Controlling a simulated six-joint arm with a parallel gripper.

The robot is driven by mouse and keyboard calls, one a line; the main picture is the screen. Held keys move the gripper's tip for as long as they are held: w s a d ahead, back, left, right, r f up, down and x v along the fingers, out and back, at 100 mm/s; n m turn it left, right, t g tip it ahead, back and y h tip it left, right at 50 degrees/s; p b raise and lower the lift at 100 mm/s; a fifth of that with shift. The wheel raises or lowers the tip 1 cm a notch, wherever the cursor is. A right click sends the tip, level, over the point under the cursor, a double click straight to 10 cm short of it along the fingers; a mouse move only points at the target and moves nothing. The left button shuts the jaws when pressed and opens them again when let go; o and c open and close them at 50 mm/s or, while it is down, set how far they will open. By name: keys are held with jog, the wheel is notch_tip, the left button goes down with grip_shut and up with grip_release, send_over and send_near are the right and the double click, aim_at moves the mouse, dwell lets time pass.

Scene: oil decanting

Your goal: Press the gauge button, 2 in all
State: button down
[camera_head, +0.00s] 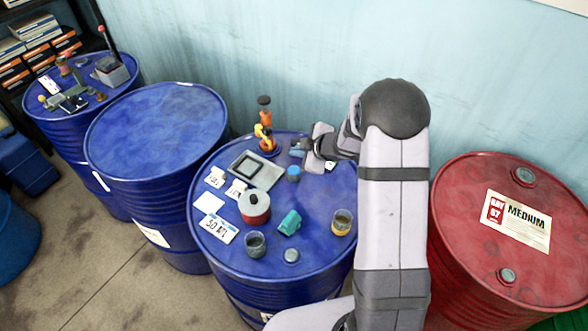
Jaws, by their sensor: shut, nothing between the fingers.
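My gripper (303,151) is at the back right of the middle blue drum's top (217,245). It is shut, with nothing visible between its fingers. I cannot make out a gauge button for sure. A small pale item (330,166) shows just below the gripper, mostly hidden by my wrist, and I cannot tell what it is. An orange and black upright device (265,128) stands left of the gripper. I cannot tell whether the gripper touches anything.
The drum top also holds a grey plate with a dark frame (268,179), a red and white round container (254,208), a teal piece (289,222), a yellow-filled cup (342,222), a dark cup (255,244) and a "50 ml" card (219,229). A red drum (460,225) stands at right.

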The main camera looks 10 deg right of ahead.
notch_tip(320, 180, up, 4)
jog(key=p, duration=0.6)
jog(key=shift+f, duration=0.3)
jog(key=b, duration=0.7)
send_over(297, 172)
notch_tip(297, 172, down, 6)
jog(key=shift+f, duration=0.25)
jog(key=shift+w+f+b, duration=0.1)
jog(key=shift+f+b, duration=0.6)
jog(key=shift+f, duration=0.25)
jog(key=shift+f, duration=0.2)
dwell(0.8)
jog(key=shift+f+b, duration=0.25)
jog(key=shift+b, duration=0.05)
